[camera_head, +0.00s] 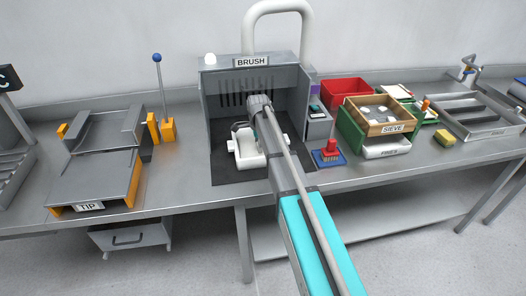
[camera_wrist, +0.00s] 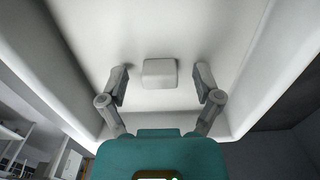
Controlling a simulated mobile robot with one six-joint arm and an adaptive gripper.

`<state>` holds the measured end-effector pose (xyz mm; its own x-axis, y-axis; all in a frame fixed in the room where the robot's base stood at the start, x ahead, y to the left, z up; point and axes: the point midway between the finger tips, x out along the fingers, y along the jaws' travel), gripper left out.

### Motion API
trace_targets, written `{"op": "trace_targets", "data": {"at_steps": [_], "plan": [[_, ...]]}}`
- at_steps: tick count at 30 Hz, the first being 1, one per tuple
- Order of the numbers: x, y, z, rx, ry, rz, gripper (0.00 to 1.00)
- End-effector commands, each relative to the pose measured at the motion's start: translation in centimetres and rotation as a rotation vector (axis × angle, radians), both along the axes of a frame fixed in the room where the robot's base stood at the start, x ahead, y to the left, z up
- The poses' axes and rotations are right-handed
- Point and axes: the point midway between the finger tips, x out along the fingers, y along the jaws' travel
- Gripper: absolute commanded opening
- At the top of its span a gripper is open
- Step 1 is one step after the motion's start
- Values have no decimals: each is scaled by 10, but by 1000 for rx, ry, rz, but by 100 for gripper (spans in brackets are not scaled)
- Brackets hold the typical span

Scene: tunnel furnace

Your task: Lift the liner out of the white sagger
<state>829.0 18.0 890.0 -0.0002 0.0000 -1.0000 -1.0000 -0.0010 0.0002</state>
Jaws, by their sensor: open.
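The white sagger (camera_head: 247,161) sits on the dark floor of the brush booth, partly hidden behind my arm. In the wrist view its white walls (camera_wrist: 285,50) surround a pale flat inner surface (camera_wrist: 215,30), apparently the liner. A small white block-shaped knob (camera_wrist: 159,73) stands on that surface. My gripper (camera_wrist: 162,72) is open, with one finger on each side of the knob and a gap on both sides.
The grey brush booth (camera_head: 205,90) encloses the sagger at the back and sides. A red button (camera_head: 329,147) is to the right, beside a grey box. A sieve (camera_head: 381,113) and red bin (camera_head: 345,91) stand farther right. The tip stand (camera_head: 92,178) is left, with a blue-knobbed lever (camera_head: 161,85).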

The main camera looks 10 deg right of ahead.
Motion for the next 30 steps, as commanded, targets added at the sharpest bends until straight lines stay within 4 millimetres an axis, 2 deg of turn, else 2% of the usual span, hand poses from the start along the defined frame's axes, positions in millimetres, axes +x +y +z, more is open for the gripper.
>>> {"op": "trace_targets", "data": {"at_steps": [17, 30], "plan": [[0, 0, 0, 0, 0, -1, 83], [0, -1, 0, 0, 0, -1, 3]]}}
